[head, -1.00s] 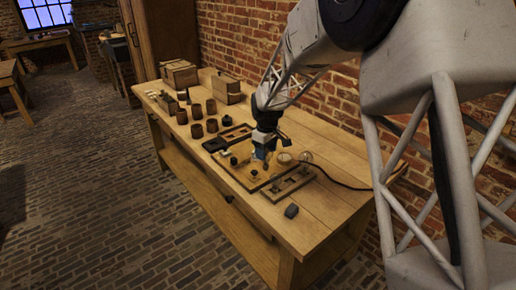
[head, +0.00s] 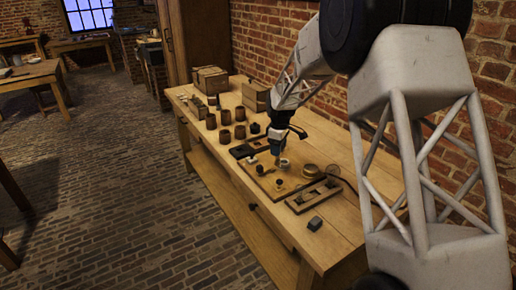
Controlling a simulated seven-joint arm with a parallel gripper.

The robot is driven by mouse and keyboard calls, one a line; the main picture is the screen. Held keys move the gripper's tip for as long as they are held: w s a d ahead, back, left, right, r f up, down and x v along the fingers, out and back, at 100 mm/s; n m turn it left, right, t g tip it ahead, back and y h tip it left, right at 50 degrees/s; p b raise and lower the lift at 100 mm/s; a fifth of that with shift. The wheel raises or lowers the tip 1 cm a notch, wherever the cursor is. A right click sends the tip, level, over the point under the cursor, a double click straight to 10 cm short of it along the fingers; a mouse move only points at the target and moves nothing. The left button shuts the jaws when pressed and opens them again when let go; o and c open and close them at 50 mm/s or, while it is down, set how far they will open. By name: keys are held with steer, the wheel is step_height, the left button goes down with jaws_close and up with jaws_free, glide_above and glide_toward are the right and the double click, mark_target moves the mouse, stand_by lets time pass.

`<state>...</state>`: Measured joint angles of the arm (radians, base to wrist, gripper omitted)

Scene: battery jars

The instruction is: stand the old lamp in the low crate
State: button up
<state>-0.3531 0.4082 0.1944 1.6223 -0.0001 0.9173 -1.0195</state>
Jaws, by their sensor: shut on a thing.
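My gripper (head: 277,149) points down over the wooden board on the bench. It is shut on a small pale thing (head: 284,164), too small and partly covered to name surely as the old lamp. A clear, rounded glass thing (head: 333,169) stands at the right behind the board, beside a round brass-coloured piece (head: 311,170). A dark, low, open tray (head: 238,152) lies left of my gripper and may be the low crate. My gripper is apart from this tray.
The board (head: 265,178) carries several small dark knobs. Several brown jars (head: 225,136) and wooden boxes (head: 257,96) stand further left. A dark cable runs right.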

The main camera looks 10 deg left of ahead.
steer(key=w+a+f+n, duration=0.1)
steer(key=w+a+n, duration=0.3)
steer(key=w+a, duration=0.3)
steer(key=shift+f+n, duration=0.3)
steer(key=shift+f, duration=0.1)
steer(key=shift+w+a, duration=0.1)
steer(key=w+a, duration=0.3)
steer(key=w, duration=0.4)
steer(key=w+a+f, duration=0.1)
steer(key=w+a, duration=0.2)
steer(key=w, duration=0.4)
steer(key=shift+w+f, duration=0.25)
steer(key=shift+w, duration=0.15)
stand_by(0.4)
steer(key=shift+f, duration=1.8)
steer(key=shift+f, duration=0.1)
steer(key=o, duration=1)
